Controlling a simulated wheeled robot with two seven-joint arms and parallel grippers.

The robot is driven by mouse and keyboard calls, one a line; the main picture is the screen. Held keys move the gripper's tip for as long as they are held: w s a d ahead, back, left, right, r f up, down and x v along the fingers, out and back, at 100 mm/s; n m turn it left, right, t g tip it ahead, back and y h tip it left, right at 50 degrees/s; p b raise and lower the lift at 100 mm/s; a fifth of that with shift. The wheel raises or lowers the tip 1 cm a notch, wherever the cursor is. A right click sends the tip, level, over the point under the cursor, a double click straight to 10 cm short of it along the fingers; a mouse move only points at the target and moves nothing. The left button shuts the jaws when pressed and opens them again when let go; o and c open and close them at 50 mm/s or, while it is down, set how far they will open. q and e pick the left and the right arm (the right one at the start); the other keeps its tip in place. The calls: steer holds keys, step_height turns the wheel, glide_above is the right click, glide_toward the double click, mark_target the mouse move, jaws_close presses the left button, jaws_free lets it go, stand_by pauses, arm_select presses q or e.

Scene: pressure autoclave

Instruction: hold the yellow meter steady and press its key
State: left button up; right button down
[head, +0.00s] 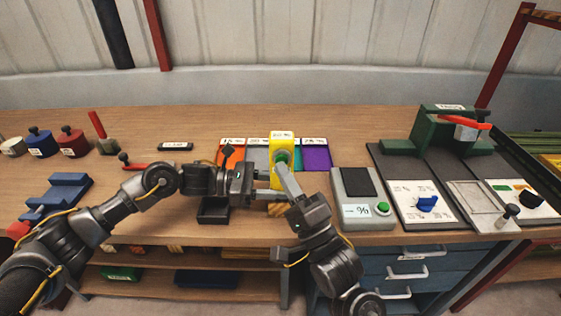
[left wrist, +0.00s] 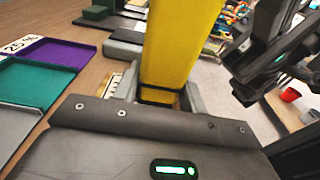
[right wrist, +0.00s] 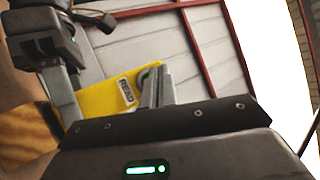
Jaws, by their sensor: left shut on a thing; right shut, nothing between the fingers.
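The yellow meter (head: 276,140) stands about upright near the middle of the bench, with a green key on its front partly behind my right fingers. My left gripper (head: 266,184) is shut on the meter's lower part; in the left wrist view the yellow body (left wrist: 180,45) rises between its fingers. My right gripper (head: 282,168) is shut and empty, its fingertips at the meter's front by the key. In the right wrist view the meter (right wrist: 100,98) shows a READ label, and the fingertips (right wrist: 152,85) hide most of the key. I cannot tell whether they touch it.
Coloured trays, orange, grey and purple (head: 318,158), lie behind the meter. A grey box with a green button (head: 362,212) stands close to its right. A small black tray (head: 213,212) lies to the left. Further right are panels and a green press (head: 445,125).

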steer(key=shift+s, duration=0.45)
steer(key=shift+s, duration=2.55)
arm_select(q)
steer(key=o, duration=0.8)
steer(key=shift+o, duration=0.2)
steer(key=a, duration=0.8)
steer(key=a+r, duration=0.1)
steer(key=a, duration=0.3)
steer(key=shift+r, duration=0.1)
